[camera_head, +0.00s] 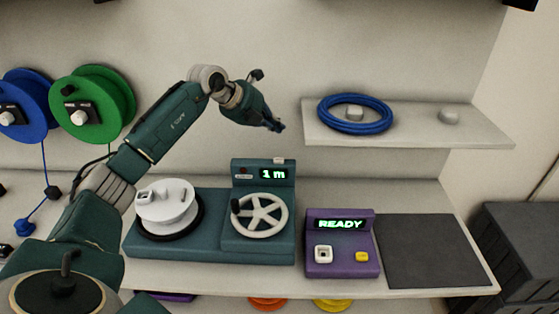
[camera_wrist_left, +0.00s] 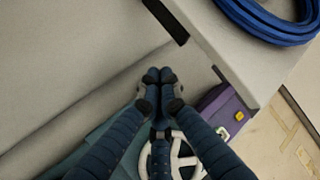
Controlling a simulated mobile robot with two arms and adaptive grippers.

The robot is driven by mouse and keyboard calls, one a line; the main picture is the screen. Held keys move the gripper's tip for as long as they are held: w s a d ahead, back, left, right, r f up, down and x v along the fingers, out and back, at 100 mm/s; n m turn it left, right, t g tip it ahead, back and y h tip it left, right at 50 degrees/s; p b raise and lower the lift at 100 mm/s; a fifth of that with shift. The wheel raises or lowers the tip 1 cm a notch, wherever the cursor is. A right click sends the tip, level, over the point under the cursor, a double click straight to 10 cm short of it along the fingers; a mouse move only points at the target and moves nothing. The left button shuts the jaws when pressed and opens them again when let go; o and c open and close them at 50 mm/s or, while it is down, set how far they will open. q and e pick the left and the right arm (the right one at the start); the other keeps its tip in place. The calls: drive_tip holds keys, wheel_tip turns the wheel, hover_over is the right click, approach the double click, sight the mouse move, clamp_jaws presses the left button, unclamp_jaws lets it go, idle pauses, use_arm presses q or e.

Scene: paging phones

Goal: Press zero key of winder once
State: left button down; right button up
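The teal winder (camera_head: 215,250) stands on the bench with a white reel (camera_head: 167,203) on its left and a pale spoked handwheel (camera_head: 262,215) at its front. Its raised display (camera_head: 273,174) reads "1 m". A small white key (camera_head: 279,160) sits on top of the display housing, and a small dark button with a reddish mark (camera_head: 243,176) is left of the digits. I cannot read which is the zero key. My left gripper (camera_head: 277,126) is above the display housing, apart from it. In the left wrist view its fingertips (camera_wrist_left: 159,76) are together and empty. My right gripper is not in view.
A shelf (camera_head: 420,134) with a blue coil (camera_head: 355,114) is right of my left gripper. A purple device (camera_head: 342,262) reading "READY" and a dark mat (camera_head: 430,250) lie right of the winder. Blue (camera_head: 22,100) and green (camera_head: 95,95) reels hang at left.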

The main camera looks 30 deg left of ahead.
use_arm(q)
drive_tip(key=b, duration=0.3)
hover_over(276, 160)
wheel_tip(276, 160, down, 4)
drive_tip(key=shift+s+f, duration=0.1)
wheel_tip(276, 160, down, 4)
drive_tip(key=b, duration=0.3)
drive_tip(key=shift+f, duration=0.15)
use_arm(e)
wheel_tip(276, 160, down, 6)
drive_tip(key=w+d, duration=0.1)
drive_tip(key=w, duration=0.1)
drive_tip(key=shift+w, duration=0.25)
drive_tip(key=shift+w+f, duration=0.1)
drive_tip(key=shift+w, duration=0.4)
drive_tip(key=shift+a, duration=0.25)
